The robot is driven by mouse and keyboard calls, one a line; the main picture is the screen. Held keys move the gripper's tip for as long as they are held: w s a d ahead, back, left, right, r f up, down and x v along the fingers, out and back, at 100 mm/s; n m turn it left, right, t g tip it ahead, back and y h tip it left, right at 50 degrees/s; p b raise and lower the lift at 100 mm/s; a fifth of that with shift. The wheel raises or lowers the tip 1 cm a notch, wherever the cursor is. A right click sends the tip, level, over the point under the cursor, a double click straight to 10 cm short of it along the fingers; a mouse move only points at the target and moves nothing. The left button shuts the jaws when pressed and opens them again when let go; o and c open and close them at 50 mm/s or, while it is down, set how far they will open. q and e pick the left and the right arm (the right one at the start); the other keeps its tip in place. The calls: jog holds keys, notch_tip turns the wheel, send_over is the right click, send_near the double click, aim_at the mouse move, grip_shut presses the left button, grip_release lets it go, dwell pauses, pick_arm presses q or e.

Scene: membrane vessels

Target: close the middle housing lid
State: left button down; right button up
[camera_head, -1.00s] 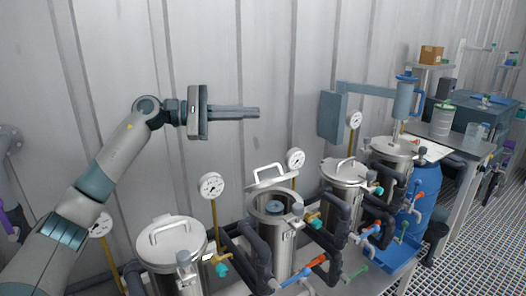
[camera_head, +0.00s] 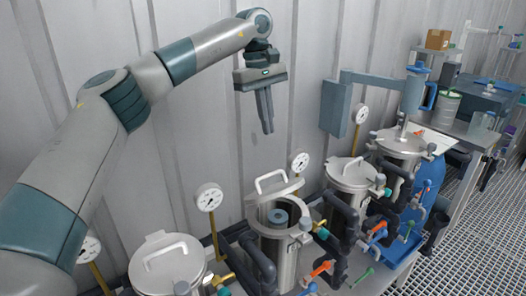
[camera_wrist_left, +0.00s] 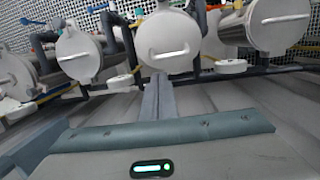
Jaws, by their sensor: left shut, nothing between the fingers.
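The open housing (camera_head: 277,248) is a steel vessel with a dark round insert visible in its mouth. Its lid (camera_head: 262,187) stands tilted up at the back, with a bent bar handle on it. My left gripper (camera_head: 267,131) is shut and empty, fingers pointing down, above the raised lid and apart from it. In the left wrist view the fingers (camera_wrist_left: 157,98) point toward a round lid with a handle (camera_wrist_left: 168,42). It looks like the raised lid, but the gap is hard to judge. My right gripper is out of view.
Closed vessels stand on both sides, one at front left (camera_head: 168,268) and one to the right (camera_head: 350,176). Pressure gauges (camera_head: 208,197) and (camera_head: 300,162) rise between them near the wall. Dark pipes and coloured valves (camera_head: 322,268) crowd the front.

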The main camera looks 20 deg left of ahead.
pick_arm(q)
jog(key=shift+a+r+y, duration=0.7)
jog(key=shift+a+r, duration=0.35)
jog(key=shift+a, duration=0.15)
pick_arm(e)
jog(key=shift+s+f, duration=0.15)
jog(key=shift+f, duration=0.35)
pick_arm(q)
jog(key=shift+f, duration=0.15)
